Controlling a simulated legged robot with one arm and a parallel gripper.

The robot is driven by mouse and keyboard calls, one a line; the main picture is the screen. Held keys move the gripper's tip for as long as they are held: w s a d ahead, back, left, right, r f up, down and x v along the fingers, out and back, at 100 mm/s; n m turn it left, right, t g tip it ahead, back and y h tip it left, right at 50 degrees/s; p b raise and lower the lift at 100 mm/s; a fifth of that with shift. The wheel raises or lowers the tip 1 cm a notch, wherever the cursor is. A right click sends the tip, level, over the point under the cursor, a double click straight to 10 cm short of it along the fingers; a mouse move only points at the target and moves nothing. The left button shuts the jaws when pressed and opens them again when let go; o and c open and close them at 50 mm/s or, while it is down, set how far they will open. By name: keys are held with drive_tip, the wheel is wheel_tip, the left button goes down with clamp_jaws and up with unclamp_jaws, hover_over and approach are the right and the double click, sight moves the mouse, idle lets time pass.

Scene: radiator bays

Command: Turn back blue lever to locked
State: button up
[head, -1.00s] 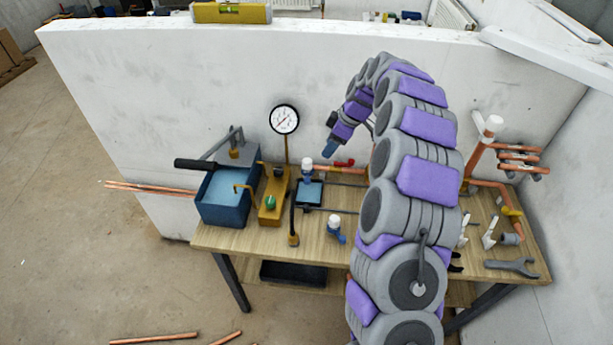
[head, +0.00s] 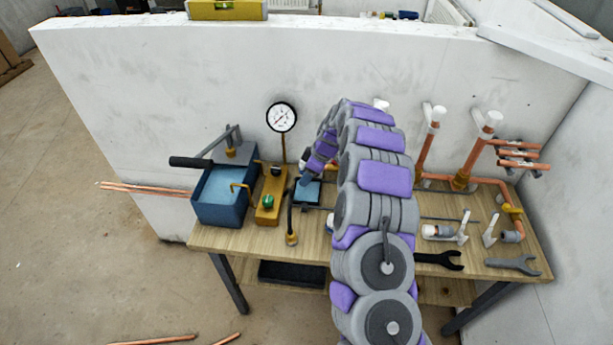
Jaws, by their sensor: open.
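I cannot make out a blue lever for certain; my arm hides the middle of the bench. My gripper (head: 305,180) is small in the head view, pointing down and left, open, with nothing seen in it. It is over or close to a small blue tray (head: 308,194); the exact gap cannot be told. A white-topped fitting partly shows beside the gripper. The blue pump box (head: 219,205) with its black-handled lever (head: 191,162) stands left of it. A yellow block (head: 270,196) with a green knob (head: 268,201) sits between them.
A round gauge (head: 281,117) rises behind the yellow block. Copper pipes (head: 466,170) and white fittings stand at the right of the wooden bench (head: 260,240). Wrenches (head: 513,265) lie at the front right. A white wall (head: 180,110) closes the back.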

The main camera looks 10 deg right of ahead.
drive_tip(key=shift+a+f, duration=0.2)
drive_tip(key=shift+f, duration=0.2)
clamp_jaws()
idle(0.4)
